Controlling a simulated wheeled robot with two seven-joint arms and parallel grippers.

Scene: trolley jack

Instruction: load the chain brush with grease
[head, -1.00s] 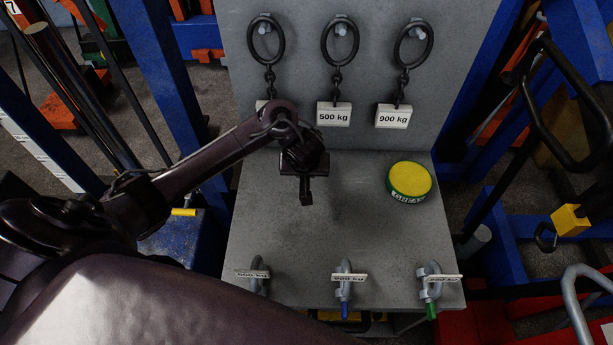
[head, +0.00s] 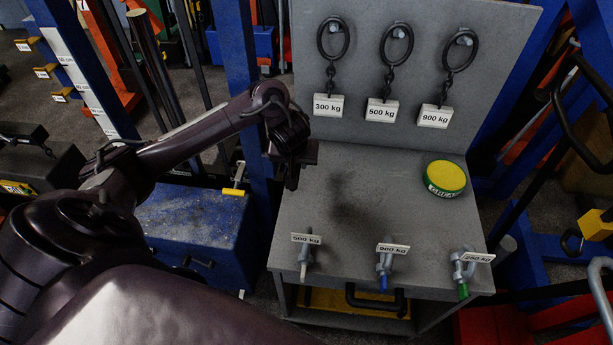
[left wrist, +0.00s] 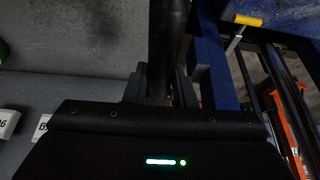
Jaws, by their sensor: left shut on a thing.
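The grease tin (head: 445,184), green with a yellow top, stands on the right part of the grey bench top (head: 390,215). My left gripper (head: 292,174) is at the bench's left edge, well to the left of the tin. It is shut on a dark rod-like thing, which also shows in the left wrist view (left wrist: 168,40). This may be the chain brush, but its bristles and any grease on it cannot be made out. My right gripper is not in view.
Rings on short chains with weight tags (head: 381,110) hang on the upright back panel. Several tagged shackles (head: 384,262) line the bench's front edge. A blue box (head: 195,225) with a yellow-handled tool (head: 234,192) is left of the bench. The bench's middle is clear.

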